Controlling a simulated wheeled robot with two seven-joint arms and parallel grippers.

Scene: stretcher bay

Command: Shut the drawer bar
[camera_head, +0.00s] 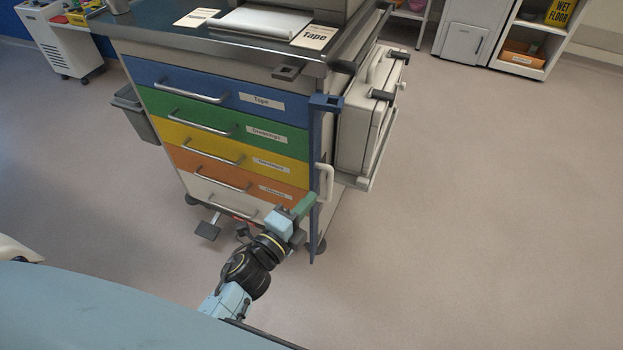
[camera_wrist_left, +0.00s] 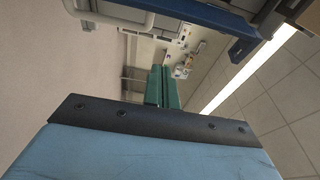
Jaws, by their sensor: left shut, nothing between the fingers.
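The drawer bar (camera_head: 315,150) is a blue upright strip with a blue bracket (camera_head: 326,102) at its top, at the right front corner of the drawer cart. Its white handle (camera_head: 326,183) is on its right side. The bar does not lie across the drawer fronts. My left gripper (camera_head: 304,206), with green fingers, is shut and empty by the bar's lower part, below the handle. I cannot tell whether they touch. In the left wrist view, the shut fingers (camera_wrist_left: 162,87) point away, with the blue bar (camera_wrist_left: 205,16) and white handle (camera_wrist_left: 112,13) above them. My right gripper is out of view.
The cart has blue, green, yellow, orange and white drawers (camera_head: 222,95), which look closed. A pale case (camera_head: 366,120) hangs on its right side, and a grey bin (camera_head: 135,112) on its left. Pedals (camera_head: 208,229) stick out below. The floor (camera_head: 470,210) to the right is clear.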

